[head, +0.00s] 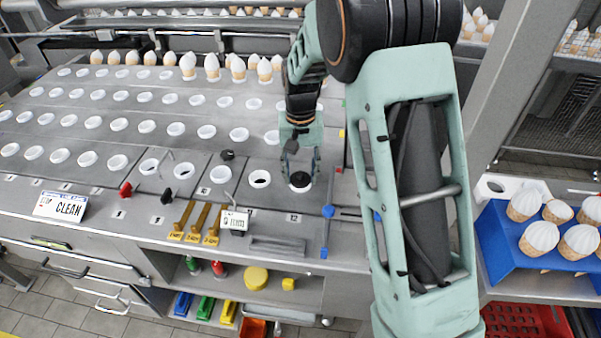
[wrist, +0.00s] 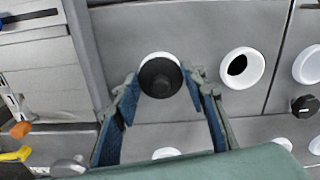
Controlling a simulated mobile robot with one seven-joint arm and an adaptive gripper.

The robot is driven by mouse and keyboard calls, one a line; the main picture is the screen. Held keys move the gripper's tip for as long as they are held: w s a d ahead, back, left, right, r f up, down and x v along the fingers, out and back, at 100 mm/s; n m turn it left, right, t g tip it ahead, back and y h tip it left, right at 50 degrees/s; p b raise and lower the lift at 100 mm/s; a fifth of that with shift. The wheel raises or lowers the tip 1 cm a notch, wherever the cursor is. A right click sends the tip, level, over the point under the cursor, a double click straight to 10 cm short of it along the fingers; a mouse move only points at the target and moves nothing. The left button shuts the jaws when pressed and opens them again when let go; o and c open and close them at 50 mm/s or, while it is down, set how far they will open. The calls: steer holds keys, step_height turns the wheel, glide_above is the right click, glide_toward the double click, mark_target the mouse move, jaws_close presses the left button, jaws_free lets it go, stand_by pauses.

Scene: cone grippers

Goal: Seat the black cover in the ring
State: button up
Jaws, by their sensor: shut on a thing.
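The black cover (head: 300,177) is between the fingertips of my gripper (head: 300,160), at the front right of the counter. In the wrist view the round black cover (wrist: 160,78) is gripped between the two blue-padded fingers of my gripper (wrist: 162,84). The white ring (head: 300,188) is directly below it. In the wrist view the ring (wrist: 158,57) shows as a white rim mostly beyond the cover's far edge, so the cover looks slightly off-centre. I cannot tell whether the cover touches the ring or sits above it.
A neighbouring white ring (head: 260,179) with a dark opening is to the left. A black knob-like piece (head: 227,155) lies behind it. Yellow-handled tools (head: 196,221) and a small sign (head: 235,220) are at the front edge. A blue tray (head: 495,228) of cones is at right.

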steer(key=o, duration=0.9)
steer(key=shift+c, duration=0.2)
step_height(320, 180, up, 12)
steer(key=shift+r, duration=0.1)
stand_by(0.4)
